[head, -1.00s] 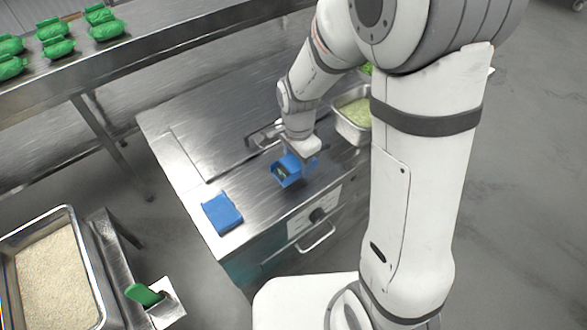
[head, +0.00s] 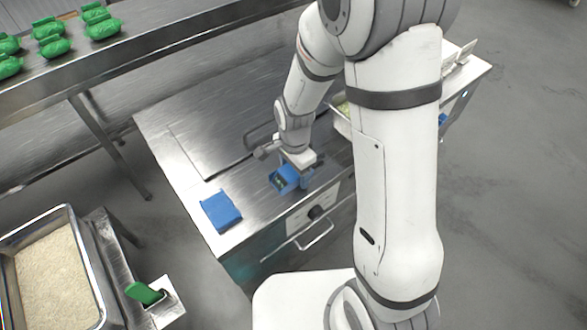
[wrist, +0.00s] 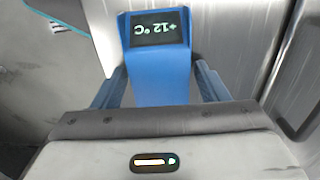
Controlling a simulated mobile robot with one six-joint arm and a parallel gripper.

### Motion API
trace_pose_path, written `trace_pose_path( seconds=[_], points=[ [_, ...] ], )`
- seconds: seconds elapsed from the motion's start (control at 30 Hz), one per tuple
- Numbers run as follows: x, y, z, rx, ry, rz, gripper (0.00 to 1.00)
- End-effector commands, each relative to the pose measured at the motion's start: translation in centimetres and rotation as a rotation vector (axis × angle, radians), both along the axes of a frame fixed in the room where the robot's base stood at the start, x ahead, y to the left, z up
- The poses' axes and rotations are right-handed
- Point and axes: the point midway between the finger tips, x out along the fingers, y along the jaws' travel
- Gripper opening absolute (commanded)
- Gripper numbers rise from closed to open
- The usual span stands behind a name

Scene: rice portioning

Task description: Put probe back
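The probe (head: 284,179) is a blue, boxy device with a dark display, above the front part of the steel worktop. In the wrist view the probe (wrist: 160,75) shows "+12 °C" upside down. My gripper (wrist: 160,85) has one blue finger on each side of the probe's body, close against it, and appears shut on it. The head view shows my gripper (head: 300,175) low over the worktop. The probe's lower end is hidden, so I cannot tell whether it touches anything. A flat blue block (head: 221,211) lies on the worktop's front left corner.
The steel worktop (head: 185,135) has free room at left. A metal food pan (head: 342,122) is partly hidden behind my arm. A drawer handle (head: 313,236) and a knob (head: 316,212) are on the front. A rice tray (head: 75,225) stands lower left; green packs (head: 52,47) sit upper left.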

Motion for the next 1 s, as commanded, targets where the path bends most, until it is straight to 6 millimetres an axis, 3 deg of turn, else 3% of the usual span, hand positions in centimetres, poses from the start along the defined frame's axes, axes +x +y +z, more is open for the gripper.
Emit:
trace_pose_path(
  seconds=[0.27,0.43,0.8,1.0],
  points=[
    [0.0,0.0,0.1,0.000,0.000,0.001,0.72],
    [0.1,0.1,1.1,0.001,-0.003,0.001,0.72],
    [0.1,0.1,8.4,0.002,-0.006,0.002,0.72],
    [0.0,0.1,11.3,0.000,-0.002,0.002,0.72]
  ],
)
